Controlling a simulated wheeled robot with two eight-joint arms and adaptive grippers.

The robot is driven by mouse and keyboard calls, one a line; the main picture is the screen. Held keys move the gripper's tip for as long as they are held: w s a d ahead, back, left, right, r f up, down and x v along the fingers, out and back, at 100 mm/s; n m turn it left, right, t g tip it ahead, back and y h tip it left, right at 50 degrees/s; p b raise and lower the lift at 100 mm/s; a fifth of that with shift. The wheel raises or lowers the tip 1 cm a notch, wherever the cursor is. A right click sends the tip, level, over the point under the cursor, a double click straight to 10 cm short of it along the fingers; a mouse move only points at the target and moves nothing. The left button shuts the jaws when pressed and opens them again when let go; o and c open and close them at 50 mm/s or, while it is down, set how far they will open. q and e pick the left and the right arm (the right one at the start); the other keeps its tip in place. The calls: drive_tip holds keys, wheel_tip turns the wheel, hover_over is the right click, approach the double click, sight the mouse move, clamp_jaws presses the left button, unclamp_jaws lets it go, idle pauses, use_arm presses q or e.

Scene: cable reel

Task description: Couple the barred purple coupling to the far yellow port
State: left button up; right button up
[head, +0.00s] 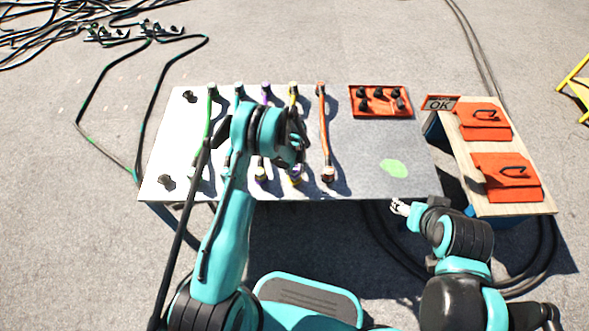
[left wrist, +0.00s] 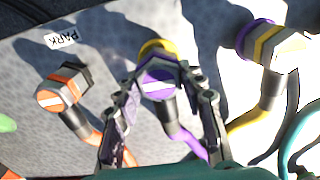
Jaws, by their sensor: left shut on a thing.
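The purple coupling (left wrist: 158,85), with a white bar on its end, is between the fingers of my left gripper (left wrist: 162,92) in the left wrist view. A yellow ring (left wrist: 155,47) shows right behind it; I cannot tell whether the coupling is seated there. Its purple cable (left wrist: 192,140) runs down between the fingers. In the head view my left gripper (head: 298,146) is over the near ends of the cables and hides part of them. A far yellow end (head: 293,91) stands in the back row. My right gripper (head: 399,207) is off the table's front edge, too small to read.
An orange coupling (left wrist: 62,92) with a white bar stands beside the PARK label (left wrist: 60,38). A yellow-banded coupling (left wrist: 272,46) sits at a purple ring. An orange tray (head: 381,101) and green patch (head: 393,168) lie on the table's right part, otherwise clear.

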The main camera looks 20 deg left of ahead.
use_arm(q)
drive_tip(key=shift+f, duration=0.45)
drive_tip(key=o, duration=1.3)
drive_tip(key=shift+o, duration=0.2)
wheel_tip(320, 180, up, 12)
